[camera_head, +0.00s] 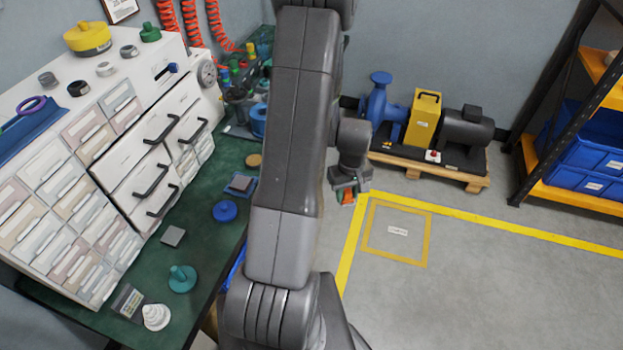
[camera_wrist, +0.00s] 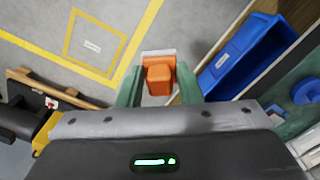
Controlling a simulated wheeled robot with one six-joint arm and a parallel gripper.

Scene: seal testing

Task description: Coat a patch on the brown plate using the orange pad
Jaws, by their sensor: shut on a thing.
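My gripper (camera_head: 347,187) is shut on the orange pad (camera_wrist: 159,79), which sits between the two green fingers in the wrist view. The pad has a pale strip along its far end. In the head view the orange pad (camera_head: 348,198) shows small below the gripper. The gripper is held out over the floor, right of the green bench. A small brownish-grey square plate (camera_head: 240,183) lies on a blue base on the bench, left of my arm; I cannot tell for sure that it is the brown plate. A grey square plate (camera_head: 173,236) lies nearer.
The green bench (camera_head: 205,200) also holds a blue disc (camera_head: 225,211), a tan disc (camera_head: 254,160), a teal knobbed piece (camera_head: 182,278) and a drawer cabinet (camera_head: 160,150). A pump on a pallet (camera_head: 430,172) stands behind the gripper. A blue bin (camera_wrist: 245,52) stands beside it.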

